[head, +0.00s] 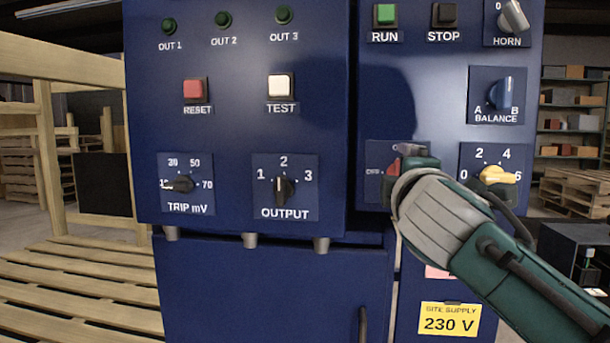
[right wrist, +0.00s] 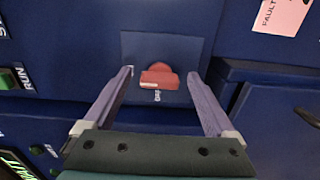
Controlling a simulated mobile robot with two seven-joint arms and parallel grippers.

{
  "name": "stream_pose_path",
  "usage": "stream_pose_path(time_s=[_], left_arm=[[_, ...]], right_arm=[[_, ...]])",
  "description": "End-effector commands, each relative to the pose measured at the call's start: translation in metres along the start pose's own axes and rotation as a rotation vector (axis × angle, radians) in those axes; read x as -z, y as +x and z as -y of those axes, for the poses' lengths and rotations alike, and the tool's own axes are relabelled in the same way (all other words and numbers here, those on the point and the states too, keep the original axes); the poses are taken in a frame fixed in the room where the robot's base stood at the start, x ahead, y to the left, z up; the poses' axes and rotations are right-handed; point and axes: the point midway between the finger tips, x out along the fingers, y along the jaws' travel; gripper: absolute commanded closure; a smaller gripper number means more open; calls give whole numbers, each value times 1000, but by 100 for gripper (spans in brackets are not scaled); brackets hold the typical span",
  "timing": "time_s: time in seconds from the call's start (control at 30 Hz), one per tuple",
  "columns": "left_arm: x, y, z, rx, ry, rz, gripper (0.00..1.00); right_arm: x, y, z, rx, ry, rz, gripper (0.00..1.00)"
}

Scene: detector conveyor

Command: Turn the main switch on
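The main switch appears to be the red rotary knob (head: 393,171) on a blue plate, low on the right cabinet. In the head view it is largely hidden by my right gripper (head: 408,155). In the right wrist view the red knob (right wrist: 160,78) shows whole, with a small white label beside it that is hard to read. My right gripper (right wrist: 160,74) is open in that view. Its two fingers stand on either side of the knob, with a gap between each finger and the knob. My left gripper is in neither view.
A yellow knob (head: 497,174) on a numbered dial sits just right of my right gripper. The blue BALANCE knob (head: 501,93) is above it, with the green RUN button (head: 386,14) higher up. The left cabinet (head: 240,140) stands forward, with an OUTPUT knob (head: 284,190).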

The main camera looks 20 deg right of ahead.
Motion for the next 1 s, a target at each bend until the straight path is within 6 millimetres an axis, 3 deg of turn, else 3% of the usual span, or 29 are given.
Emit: stream_pose_path(time_s=[0.27, 0.7, 1.0], left_arm=[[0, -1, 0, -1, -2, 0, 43], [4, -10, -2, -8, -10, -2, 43], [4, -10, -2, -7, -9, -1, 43]], right_arm=[[1, -4, 0, 0, -1, -2, 10], [0, -82, 0, 3, 1, -1, 10], [0, -100, 0, 0, -1, 0, 10]])
